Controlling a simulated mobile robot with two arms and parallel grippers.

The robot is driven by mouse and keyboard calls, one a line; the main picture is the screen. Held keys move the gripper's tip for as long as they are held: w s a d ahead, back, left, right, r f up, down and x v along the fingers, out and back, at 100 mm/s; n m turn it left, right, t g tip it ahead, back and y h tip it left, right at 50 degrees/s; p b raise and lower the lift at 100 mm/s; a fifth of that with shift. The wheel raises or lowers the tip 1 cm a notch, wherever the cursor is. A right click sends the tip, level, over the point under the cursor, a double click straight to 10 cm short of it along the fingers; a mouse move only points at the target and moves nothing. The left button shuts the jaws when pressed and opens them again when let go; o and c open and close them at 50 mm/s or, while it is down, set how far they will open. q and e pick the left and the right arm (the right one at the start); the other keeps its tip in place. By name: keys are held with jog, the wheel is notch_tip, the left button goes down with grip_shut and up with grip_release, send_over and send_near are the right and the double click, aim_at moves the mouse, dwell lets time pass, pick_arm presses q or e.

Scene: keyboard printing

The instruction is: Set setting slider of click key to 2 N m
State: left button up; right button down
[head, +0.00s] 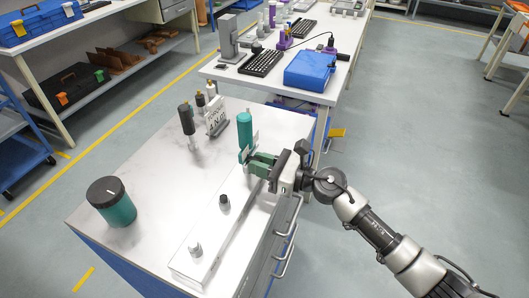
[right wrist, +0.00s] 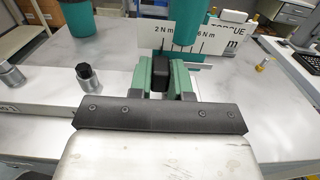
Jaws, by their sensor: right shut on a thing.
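A white scale plate (right wrist: 150,38) stands behind the gripper, with marks from "2 N m" at left to "6 N m" at right. The black setting slider (right wrist: 161,70) is between my right gripper's green fingers, in front of the scale near its "2 N m" end; the exact mark is hard to tell. My right gripper (head: 259,163) is shut on it. My left gripper is not in view.
A teal cylinder (head: 245,130) stands just behind the gripper. A black-lidded teal jar (head: 112,203), a torque sign (head: 215,121) and a dark-handled tool (head: 187,121) stand on the bench. A black knob (head: 224,202) and metal post (head: 195,249) rise from the bar.

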jog(key=shift+s+a+f, duration=0.1)
jog(key=c, duration=1)
grip_release()
jog(key=shift+s, duration=0.1)
jog(key=shift+c, duration=0.2)
jog(key=shift+s+d+b, duration=0.1)
jog(key=shift+d+b, duration=0.2)
jog(key=shift+d, duration=0.25)
jog(key=b+v, duration=0.2)
jog(key=v, duration=0.7)
jog(key=shift+s+d+b, duration=0.2)
jog(key=shift+d+b, duration=0.1)
jog(key=shift+d, duration=0.05)
